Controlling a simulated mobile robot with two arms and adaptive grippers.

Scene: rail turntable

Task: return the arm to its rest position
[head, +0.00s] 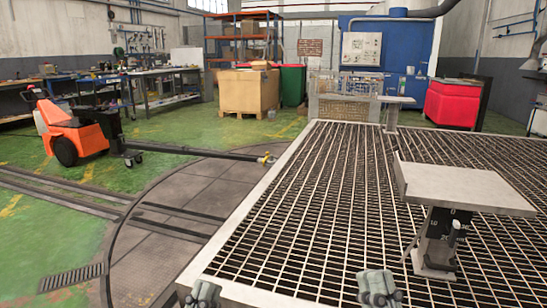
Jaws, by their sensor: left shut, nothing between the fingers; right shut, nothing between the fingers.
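My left gripper (203,294) shows at the bottom edge of the head view, over the near left corner of the grated platform. It is shut and empty. My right gripper (378,288) shows at the bottom edge further right, over the metal grating. It is shut and empty too. Both grippers are apart from each other, and neither holds anything. Most of both arms lies outside the view.
The grated platform (284,166) fills the right side. A small stand with a flat plate (465,187) stands on it, right of my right gripper. The turntable floor (160,265) lies left, with a long bar (200,152) from an orange tug (66,130) reaching the platform.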

